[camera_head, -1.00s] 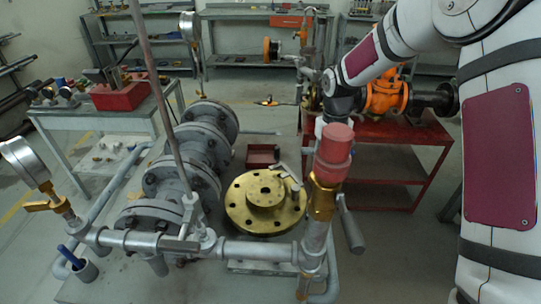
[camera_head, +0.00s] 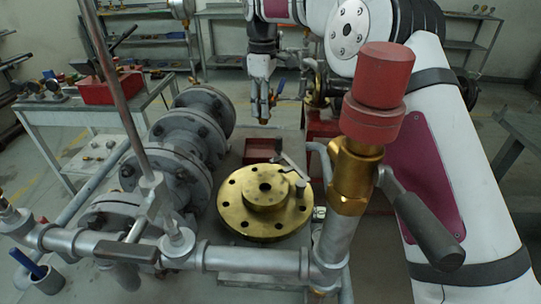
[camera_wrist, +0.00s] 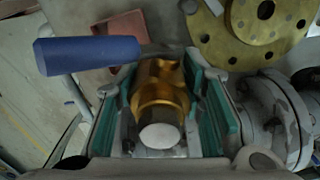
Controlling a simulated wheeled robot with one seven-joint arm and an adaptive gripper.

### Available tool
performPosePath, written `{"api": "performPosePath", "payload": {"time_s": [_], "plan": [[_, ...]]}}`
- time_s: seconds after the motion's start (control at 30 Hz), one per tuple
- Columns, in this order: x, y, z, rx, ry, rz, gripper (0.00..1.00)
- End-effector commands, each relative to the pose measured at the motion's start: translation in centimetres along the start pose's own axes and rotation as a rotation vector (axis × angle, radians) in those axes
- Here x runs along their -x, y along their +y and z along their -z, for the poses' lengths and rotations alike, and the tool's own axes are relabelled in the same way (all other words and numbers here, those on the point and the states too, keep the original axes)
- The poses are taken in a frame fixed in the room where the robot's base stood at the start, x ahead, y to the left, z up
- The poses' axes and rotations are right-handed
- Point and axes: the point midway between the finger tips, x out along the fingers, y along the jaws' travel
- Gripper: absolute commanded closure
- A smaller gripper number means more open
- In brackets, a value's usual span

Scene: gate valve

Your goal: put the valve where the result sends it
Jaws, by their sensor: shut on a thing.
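The valve (camera_wrist: 160,90) is a small brass body with a silver hex end and a blue lever handle (camera_wrist: 90,54) that sticks out to the left in the wrist view. My gripper (camera_wrist: 163,85) is shut on its brass body, between teal pads. In the head view my gripper (camera_head: 264,112) hangs pointing down behind the small red tray (camera_head: 262,149), above the bench level. The valve is hard to make out between the fingers there. A round brass flange (camera_head: 235,218) with bolt holes lies in front of the tray; part of it shows in the wrist view (camera_wrist: 222,40).
A large red-capped brass fitting (camera_head: 378,95) on a pipe stands in front, at right. Grey flanged pipework (camera_head: 180,150) runs along the left of the flange. A side table (camera_head: 60,108) with a red bin (camera_head: 108,88) stands at left. Shelves line the back.

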Motion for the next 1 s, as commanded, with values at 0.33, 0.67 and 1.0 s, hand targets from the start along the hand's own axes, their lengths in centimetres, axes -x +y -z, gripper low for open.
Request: {"api": "performPosePath", "payload": {"time_s": [0.33, 0.67, 1.0], "plan": [[-5.8, -0.1, 0.2, 0.016, -0.002, 0.004, 1.00], [-11.9, -0.1, 0.2, 0.015, -0.001, 0.002, 1.00], [-14.6, -0.1, 0.2, 0.014, -0.001, 0.002, 1.00]]}}
